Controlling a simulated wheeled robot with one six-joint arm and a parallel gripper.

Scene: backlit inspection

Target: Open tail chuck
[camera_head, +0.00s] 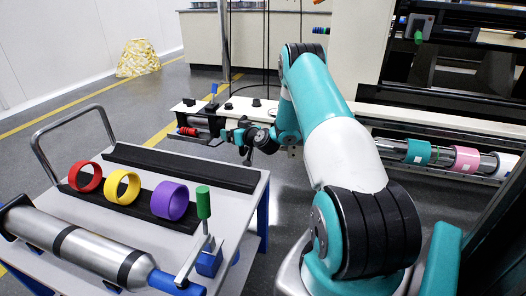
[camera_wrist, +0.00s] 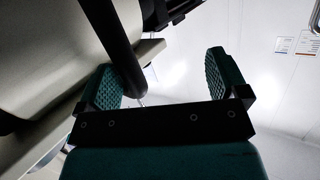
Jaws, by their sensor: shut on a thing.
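My gripper (camera_head: 240,133) is at the end of my outstretched arm, by the front edge of a long white-topped bench unit (camera_head: 240,103). In the wrist view, my gripper (camera_wrist: 168,85) shows two green ribbed pads set wide apart. A dark round bar (camera_wrist: 112,45) comes down from the top and ends against the left pad; I take it as the held thing. The contact on the right pad's side is not clear. A red cylindrical part (camera_head: 188,131) sits on the bench's left end, left of my gripper. I cannot tell which part is the tail chuck.
A cart (camera_head: 240,232) at front left carries red (camera_head: 85,177), yellow (camera_head: 123,187) and purple rings (camera_head: 170,200), a metal roller (camera_head: 85,250) and a green-handled lever (camera_head: 203,203). A machine with coloured rolls (camera_head: 417,152) stands right.

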